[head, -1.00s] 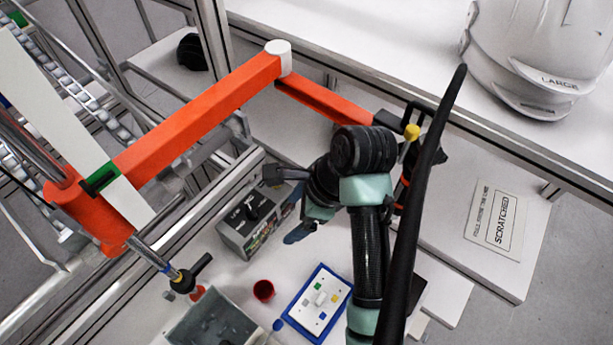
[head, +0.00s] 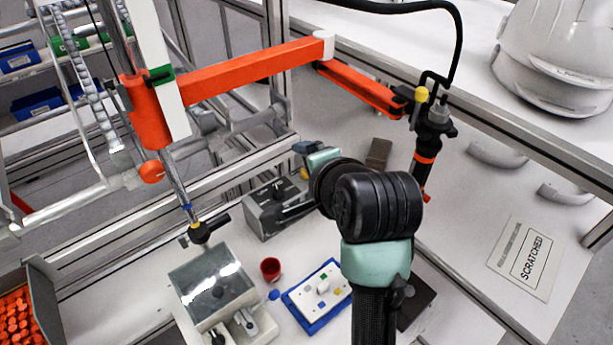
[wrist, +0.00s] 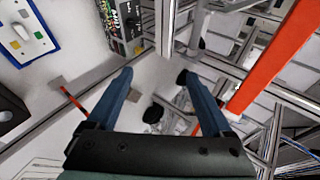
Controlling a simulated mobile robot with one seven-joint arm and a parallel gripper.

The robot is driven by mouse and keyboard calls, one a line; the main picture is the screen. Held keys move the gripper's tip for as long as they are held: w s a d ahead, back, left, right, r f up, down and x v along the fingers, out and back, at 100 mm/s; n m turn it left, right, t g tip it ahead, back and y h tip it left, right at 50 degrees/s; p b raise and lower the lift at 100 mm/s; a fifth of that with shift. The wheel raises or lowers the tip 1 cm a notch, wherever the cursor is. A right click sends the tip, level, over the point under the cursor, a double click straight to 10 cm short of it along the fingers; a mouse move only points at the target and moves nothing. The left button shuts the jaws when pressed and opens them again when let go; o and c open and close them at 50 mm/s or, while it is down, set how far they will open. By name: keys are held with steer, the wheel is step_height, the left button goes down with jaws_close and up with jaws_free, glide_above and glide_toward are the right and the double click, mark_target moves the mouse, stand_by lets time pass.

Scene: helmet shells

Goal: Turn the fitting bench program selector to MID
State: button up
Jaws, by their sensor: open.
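The fitting bench program selector is a dark knob on a grey box (head: 268,207) with a dark face, left of my arm in the head view. Its pointer direction and labels are too small to read there. In the wrist view the box (wrist: 124,22) is at the top, partly cut off, with white lettering and small coloured parts on its face. My gripper (wrist: 155,76) is open with two blue fingers apart and nothing between them. The box lies beyond the fingertips in that view, and I see no contact. In the head view my arm's dark joints hide most of the gripper.
An orange jointed arm (head: 250,72) with a hanging black tool (head: 430,135) spans the bench. A red cup (head: 270,268), a blue-edged board (head: 318,296) and a clear-topped box (head: 212,285) stand in front. White helmets (head: 556,55) sit at the back right.

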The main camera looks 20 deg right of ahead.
steer(key=r+n+t, duration=0.1)
steer(key=a+r+n+t+b, duration=0.1)
steer(key=r, duration=0.1)
steer(key=w+r+n+t, duration=0.1)
steer(key=shift+w+a+r+h+b, duration=0.1)
steer(key=shift+a+r+h+b, duration=0.2)
steer(key=shift+r+b, duration=0.1)
